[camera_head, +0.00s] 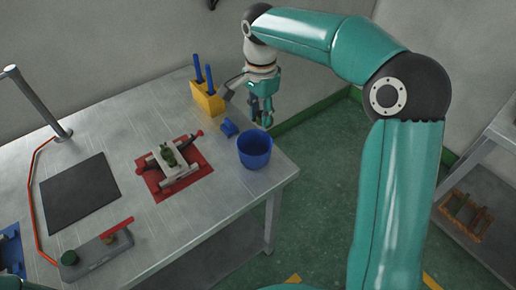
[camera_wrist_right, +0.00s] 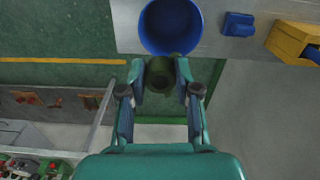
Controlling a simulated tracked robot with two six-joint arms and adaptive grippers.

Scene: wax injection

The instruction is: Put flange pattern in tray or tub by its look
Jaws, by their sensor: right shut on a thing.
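My right gripper (camera_head: 262,108) hangs beyond the back right edge of the table, behind the blue tub (camera_head: 255,148). In the right wrist view the right gripper (camera_wrist_right: 160,80) is shut on a dark green round flange pattern (camera_wrist_right: 160,74). The pattern has a darker round centre and sits beside the tub's rim (camera_wrist_right: 145,38) in that picture, over the floor rather than inside the tub. In the head view the fingers mostly hide it. The tub looks empty. A blue tray-like thing (camera_head: 10,240) is cut off at the left edge. My left gripper is not clearly seen.
A pale clamp fixture with a green piece (camera_head: 170,157) stands on a red mat (camera_head: 202,174). A yellow holder (camera_head: 208,101) with blue-handled tools and a small blue block (camera_head: 229,128) are near the tub. A dark mat (camera_head: 78,193) and a bent metal post (camera_head: 38,100) are left.

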